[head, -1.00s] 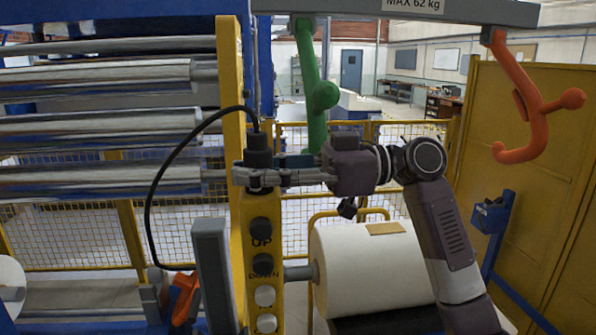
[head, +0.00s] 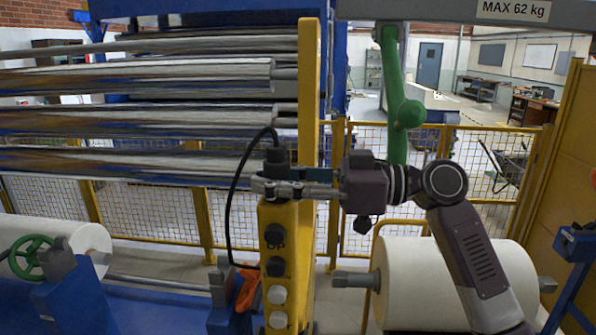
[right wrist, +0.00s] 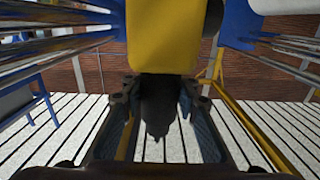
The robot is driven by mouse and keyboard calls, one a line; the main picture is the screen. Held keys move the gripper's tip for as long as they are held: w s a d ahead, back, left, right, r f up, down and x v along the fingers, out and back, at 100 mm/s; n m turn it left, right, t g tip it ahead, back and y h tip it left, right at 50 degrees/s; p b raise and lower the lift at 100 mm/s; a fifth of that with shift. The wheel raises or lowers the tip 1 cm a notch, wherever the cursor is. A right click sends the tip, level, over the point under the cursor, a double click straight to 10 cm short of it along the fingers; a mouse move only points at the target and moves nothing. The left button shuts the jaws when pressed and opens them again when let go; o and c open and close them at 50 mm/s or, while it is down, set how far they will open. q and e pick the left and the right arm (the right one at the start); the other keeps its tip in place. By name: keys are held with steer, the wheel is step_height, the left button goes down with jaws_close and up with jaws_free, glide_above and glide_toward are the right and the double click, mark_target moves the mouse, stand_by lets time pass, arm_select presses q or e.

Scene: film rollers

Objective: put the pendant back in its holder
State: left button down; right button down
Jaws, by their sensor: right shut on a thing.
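The pendant (head: 292,245) is a yellow box with black and white buttons and a looped black cable, upright in the middle of the head view. My right gripper (head: 268,188) reaches in from the right and is shut on the black neck at its top. In the right wrist view, the fingers (right wrist: 161,92) flank the dark neck (right wrist: 158,108), with the yellow body (right wrist: 162,38) beyond. A blue bracket on a post (head: 577,243) stands at the right edge; I cannot tell whether it is the holder. My left gripper is not in view.
Shiny rollers (head: 140,120) fill the left. A white roll (head: 415,280) lies behind my right arm. A green hook (head: 393,75) hangs from a grey beam (head: 450,12). Yellow mesh fencing (head: 170,212) closes off the back. A smaller roll (head: 88,243) is at lower left.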

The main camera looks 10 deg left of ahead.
mark_target(269, 219)
steer(key=shift+a+r, duration=0.1)
steer(key=shift+a, duration=0.05)
steer(key=shift+f+b, duration=0.3)
steer(key=shift+f, duration=0.2)
steer(key=shift+f+b, duration=1.25)
steer(key=shift+f, duration=1.75)
steer(key=shift+f+b, duration=0.8)
steer(key=shift+b, duration=0.05)
steer(key=shift+a+b, duration=0.1)
steer(key=shift+b, duration=0.2)
steer(key=shift+f+b, duration=0.1)
steer(key=shift+b, duration=0.3)
steer(key=shift+s, duration=0.1)
